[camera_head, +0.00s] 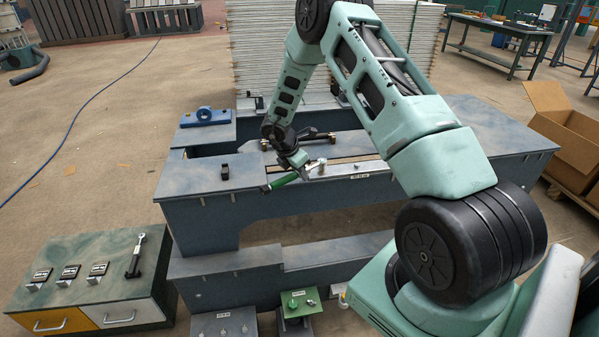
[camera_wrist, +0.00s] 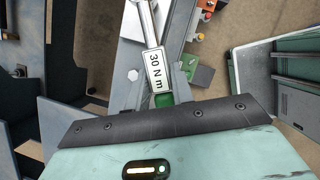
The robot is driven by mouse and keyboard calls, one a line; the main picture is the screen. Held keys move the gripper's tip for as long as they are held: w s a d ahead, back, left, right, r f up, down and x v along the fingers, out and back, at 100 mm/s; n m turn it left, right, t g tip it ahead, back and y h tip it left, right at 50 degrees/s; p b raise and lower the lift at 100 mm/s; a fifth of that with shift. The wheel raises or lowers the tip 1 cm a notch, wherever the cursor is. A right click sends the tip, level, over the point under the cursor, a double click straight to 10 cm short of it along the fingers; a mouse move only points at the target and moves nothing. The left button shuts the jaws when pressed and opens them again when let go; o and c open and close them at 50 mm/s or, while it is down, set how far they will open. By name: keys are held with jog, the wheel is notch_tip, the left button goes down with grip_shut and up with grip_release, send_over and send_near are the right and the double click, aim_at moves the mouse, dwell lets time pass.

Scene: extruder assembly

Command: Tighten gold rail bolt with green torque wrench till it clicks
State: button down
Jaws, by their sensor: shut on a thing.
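My gripper (camera_head: 298,168) is over the front part of the blue-grey machine bed (camera_head: 225,180). It is shut on the green torque wrench (camera_head: 284,181), whose green handle sticks out to the left and whose metal end points right, near the rail edge. In the wrist view the wrench (camera_wrist: 155,68) lies between the fingers (camera_wrist: 160,88), with a "30 N m" label, a green part near the jaws and a silver shaft running up out of frame. Small gold-coloured parts (camera_head: 265,145) show on the bed behind my gripper. I cannot tell which is the rail bolt, or whether the wrench touches it.
A cabinet (camera_head: 60,295) at lower left carries a dark wrench (camera_head: 136,257) and several small labelled blocks. A green block (camera_head: 299,303) stands low in front. A cardboard box (camera_head: 562,135) is at right.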

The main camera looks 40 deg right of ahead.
jog(key=shift+r+p, duration=0.4)
jog(key=shift+r, duration=0.45)
dwell(0.7)
jog(key=shift+r, duration=0.1)
jog(key=shift+r+p, duration=1.8)
jog(key=shift+r, duration=0.65)
jog(key=shift+f, duration=0.1)
